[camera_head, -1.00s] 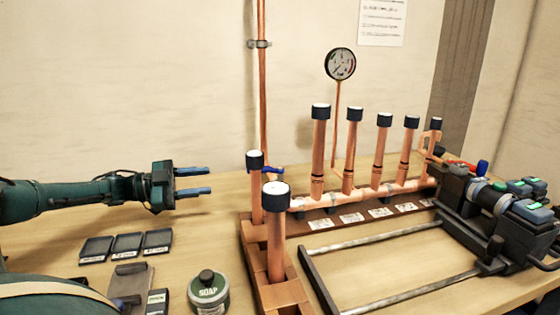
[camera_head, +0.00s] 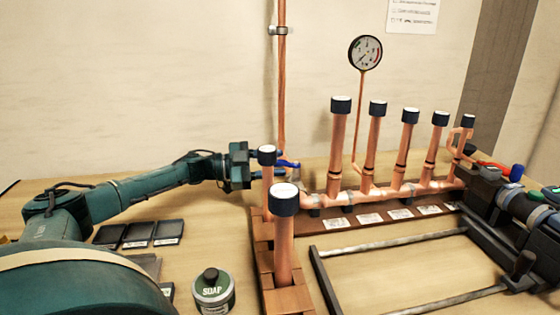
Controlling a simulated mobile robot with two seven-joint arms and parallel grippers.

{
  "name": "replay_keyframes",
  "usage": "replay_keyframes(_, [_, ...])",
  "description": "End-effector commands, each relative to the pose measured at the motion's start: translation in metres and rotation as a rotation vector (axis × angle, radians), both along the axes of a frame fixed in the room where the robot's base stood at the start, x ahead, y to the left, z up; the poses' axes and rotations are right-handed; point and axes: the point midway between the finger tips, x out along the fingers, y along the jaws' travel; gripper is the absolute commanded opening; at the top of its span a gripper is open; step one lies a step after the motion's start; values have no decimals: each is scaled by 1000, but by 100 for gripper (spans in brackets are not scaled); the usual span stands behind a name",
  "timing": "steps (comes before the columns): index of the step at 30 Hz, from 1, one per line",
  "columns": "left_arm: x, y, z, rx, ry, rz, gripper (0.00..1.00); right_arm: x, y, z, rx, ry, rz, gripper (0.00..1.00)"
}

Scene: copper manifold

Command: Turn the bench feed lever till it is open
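The lever with a blue handle (camera_head: 288,164) sits low on the copper feed pipe, just behind the short capped pipe (camera_head: 267,155) at the manifold's left end. I take it for the bench feed lever. My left gripper (camera_head: 268,166) reaches in from the left at lever height. Its two fingers are apart, one above the other, and point right toward the lever. The capped pipe partly hides the fingertips, so I cannot tell whether they touch the lever. My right gripper is not in view.
The copper manifold (camera_head: 385,195) with several capped risers fills the middle, with a thick capped pipe (camera_head: 284,240) in front. A gauge (camera_head: 365,52) stands behind. A metal frame (camera_head: 390,245) lies right.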

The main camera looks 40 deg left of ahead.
Motion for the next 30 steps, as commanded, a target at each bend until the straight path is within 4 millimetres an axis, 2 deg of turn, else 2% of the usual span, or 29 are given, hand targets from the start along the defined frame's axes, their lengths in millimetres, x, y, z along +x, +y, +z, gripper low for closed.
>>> replay_keyframes(6, [14,-11,0,1,1,1,39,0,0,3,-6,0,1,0])
replay_keyframes(15, [15,-12,-1,1,2,0,39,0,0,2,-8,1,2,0])
replay_keyframes(30, [14,-12,-1,1,2,0,0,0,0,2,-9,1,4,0])
